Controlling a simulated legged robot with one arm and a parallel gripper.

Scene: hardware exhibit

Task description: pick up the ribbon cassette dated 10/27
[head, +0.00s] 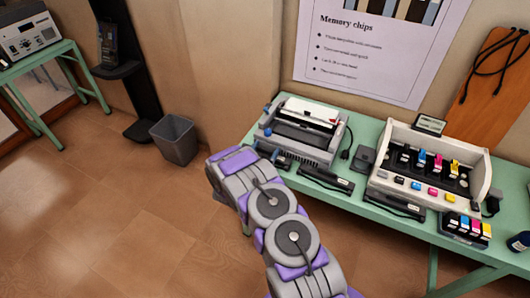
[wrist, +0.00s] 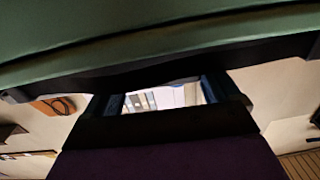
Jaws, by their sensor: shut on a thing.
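In the wrist view, a long dark bar, apparently a ribbon cassette (wrist: 165,72), spans the picture in front of the green surface. My gripper (wrist: 163,92) is shut on it, with a dark finger on each side of a small gap. In the head view, my arm reaches to the near left corner of the table, and a small dark piece (head: 282,161) shows beside its end. Two more flat black cassettes lie on the table, one before the left printer (head: 325,178) and one before the right printer (head: 396,206). No date is readable.
The green table (head: 362,190) holds a grey printer (head: 300,130) and a white printer (head: 430,165) with coloured cartridges. Ink cartridges (head: 467,226) stand at its front right. A grey bin (head: 175,140) stands on the floor to the left. The floor at lower left is clear.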

